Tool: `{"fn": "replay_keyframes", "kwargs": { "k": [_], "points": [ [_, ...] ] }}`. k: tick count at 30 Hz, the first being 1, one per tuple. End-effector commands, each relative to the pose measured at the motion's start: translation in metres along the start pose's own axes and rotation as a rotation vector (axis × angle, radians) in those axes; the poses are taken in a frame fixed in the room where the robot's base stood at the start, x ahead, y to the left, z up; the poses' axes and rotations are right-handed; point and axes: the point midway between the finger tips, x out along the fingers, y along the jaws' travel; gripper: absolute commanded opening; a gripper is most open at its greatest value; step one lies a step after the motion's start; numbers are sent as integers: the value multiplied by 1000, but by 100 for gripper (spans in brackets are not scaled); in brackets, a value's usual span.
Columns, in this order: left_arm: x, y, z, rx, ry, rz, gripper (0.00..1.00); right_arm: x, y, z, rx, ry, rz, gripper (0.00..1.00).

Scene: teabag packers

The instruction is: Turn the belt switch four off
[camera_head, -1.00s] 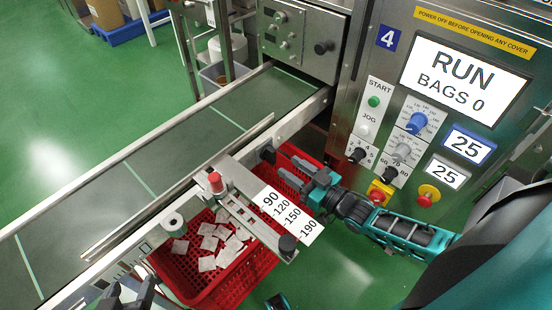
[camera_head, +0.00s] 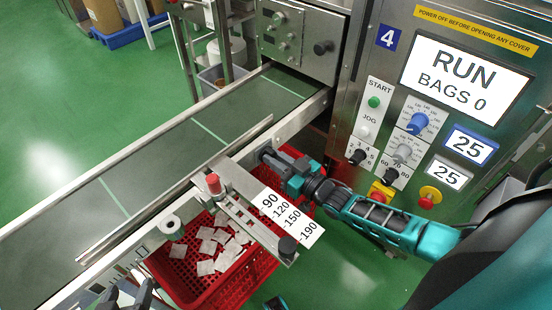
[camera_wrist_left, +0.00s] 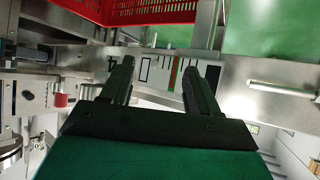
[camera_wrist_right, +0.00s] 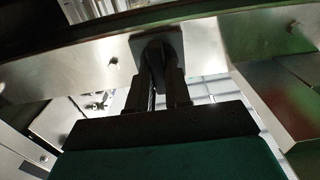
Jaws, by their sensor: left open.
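The belt switch, a dark knob (camera_wrist_right: 153,58) on a square plate, sits on the conveyor's metal side rail. It shows between my right fingertips in the right wrist view; which way it points is hard to tell. My right gripper (camera_head: 272,158) reaches in from the right, above the red crate, with its fingers close together on the knob; it also shows in the right wrist view (camera_wrist_right: 157,82). The panel (camera_head: 390,38) with the number 4 reads RUN, BAGS 0. My left gripper (camera_head: 130,296) is open and empty at the bottom left, also in the left wrist view (camera_wrist_left: 158,82).
The green conveyor belt (camera_head: 160,155) runs diagonally. A red-and-yellow button (camera_head: 428,198) is on the panel.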

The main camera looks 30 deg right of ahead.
Motion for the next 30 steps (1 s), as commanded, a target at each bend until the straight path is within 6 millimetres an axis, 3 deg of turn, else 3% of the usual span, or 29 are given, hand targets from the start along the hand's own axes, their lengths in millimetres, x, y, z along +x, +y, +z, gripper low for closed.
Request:
{"fn": "replay_keyframes", "kwargs": {
  "k": [6, 20, 30],
  "points": [
    [0, 0, 0, 2, 0, 0, 60, 0, 0, 0, 0, 0, 0, 0],
    [-2, 0, 0, -1, -2, 0, 60, 0, 0, -1, -59, 1, 0, 0],
    [-5, 2, -5, -12, -2, 0, 60, 0, -2, -1, -309, 2, 1, 0]
  ]
}}
